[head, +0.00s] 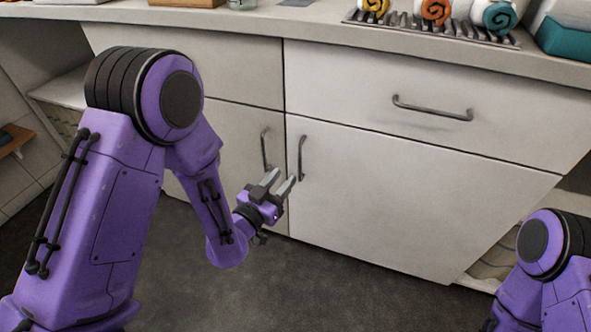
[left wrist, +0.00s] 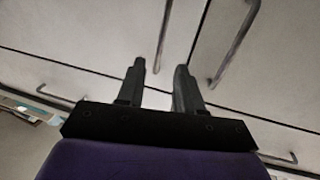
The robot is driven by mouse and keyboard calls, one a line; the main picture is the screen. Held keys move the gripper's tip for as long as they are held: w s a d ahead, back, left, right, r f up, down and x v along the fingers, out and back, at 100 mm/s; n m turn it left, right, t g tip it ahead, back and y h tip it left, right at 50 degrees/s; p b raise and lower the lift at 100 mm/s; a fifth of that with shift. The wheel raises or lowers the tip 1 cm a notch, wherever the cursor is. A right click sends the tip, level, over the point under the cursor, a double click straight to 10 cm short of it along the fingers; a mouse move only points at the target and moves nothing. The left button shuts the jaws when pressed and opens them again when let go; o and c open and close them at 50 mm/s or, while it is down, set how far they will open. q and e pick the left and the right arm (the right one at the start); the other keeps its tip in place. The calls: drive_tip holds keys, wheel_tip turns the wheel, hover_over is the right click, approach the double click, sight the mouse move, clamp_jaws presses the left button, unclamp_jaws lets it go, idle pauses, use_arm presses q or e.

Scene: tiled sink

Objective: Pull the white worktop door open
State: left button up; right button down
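The white worktop has two lower doors side by side, both shut. The left door (head: 225,135) has an upright grey bar handle (head: 266,149) near the seam. The right door (head: 390,205) has a similar handle (head: 301,158) just across the seam. My left gripper (head: 281,179) is in front of the doors near the lower ends of these handles. Its fingers are apart with nothing between them. In the left wrist view the open left gripper (left wrist: 160,70) points toward the door fronts, with two bar handles beyond the fingertips. My right gripper is out of view.
A wide drawer (head: 400,105) with a horizontal handle (head: 432,109) sits above the right door. The countertop (head: 330,32) holds a rack (head: 430,28) with rolled towels. Dark floor (head: 240,285) lies clear below the doors. An open shelf (head: 62,88) is at the left.

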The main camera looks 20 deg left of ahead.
use_arm(q)
drive_tip(key=x, duration=0.7)
drive_tip(key=shift+c, duration=0.3)
drive_tip(key=shift+s+f, duration=0.1)
clamp_jaws()
idle(0.8)
